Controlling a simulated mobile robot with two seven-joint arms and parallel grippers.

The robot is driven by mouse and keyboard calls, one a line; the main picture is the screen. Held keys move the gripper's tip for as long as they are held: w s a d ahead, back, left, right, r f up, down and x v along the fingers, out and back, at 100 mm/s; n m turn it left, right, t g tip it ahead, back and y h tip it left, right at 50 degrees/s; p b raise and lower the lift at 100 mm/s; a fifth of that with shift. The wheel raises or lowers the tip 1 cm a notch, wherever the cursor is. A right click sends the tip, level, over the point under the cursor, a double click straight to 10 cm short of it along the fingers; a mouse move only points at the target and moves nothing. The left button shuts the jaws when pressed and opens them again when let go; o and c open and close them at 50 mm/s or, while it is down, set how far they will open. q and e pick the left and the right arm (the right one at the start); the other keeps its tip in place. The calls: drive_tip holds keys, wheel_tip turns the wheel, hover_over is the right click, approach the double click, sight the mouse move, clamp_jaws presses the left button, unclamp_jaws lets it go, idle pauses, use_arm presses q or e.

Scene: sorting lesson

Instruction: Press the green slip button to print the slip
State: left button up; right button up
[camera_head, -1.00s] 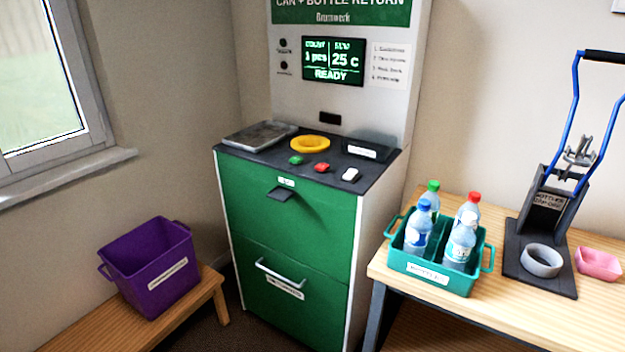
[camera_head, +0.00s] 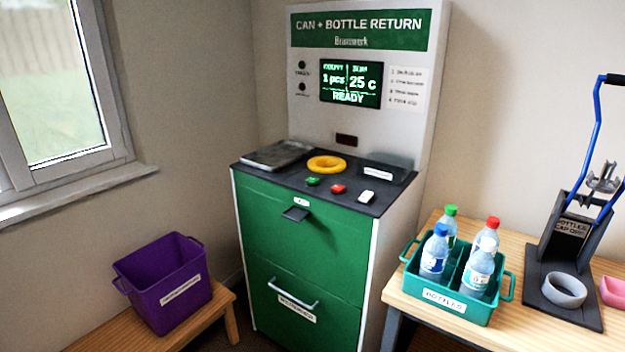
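The green slip button (camera_head: 312,181) sits on the dark top of the can and bottle return machine (camera_head: 305,230), left of a red button (camera_head: 338,188) and a white button (camera_head: 367,196). The lit screen (camera_head: 350,83) reads 1 pcs, 25 c and READY. A small dark slot (camera_head: 346,140) is below the screen, and a small dark ledge (camera_head: 295,214) juts from the green front. Neither of my grippers shows in the head view.
A yellow ring (camera_head: 326,165) and a grey plate (camera_head: 277,155) lie behind the buttons. A purple crate (camera_head: 150,292) stands on a bench at left. A teal crate (camera_head: 450,304) with several bottles and a dark lever stand (camera_head: 560,255) are on the right table.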

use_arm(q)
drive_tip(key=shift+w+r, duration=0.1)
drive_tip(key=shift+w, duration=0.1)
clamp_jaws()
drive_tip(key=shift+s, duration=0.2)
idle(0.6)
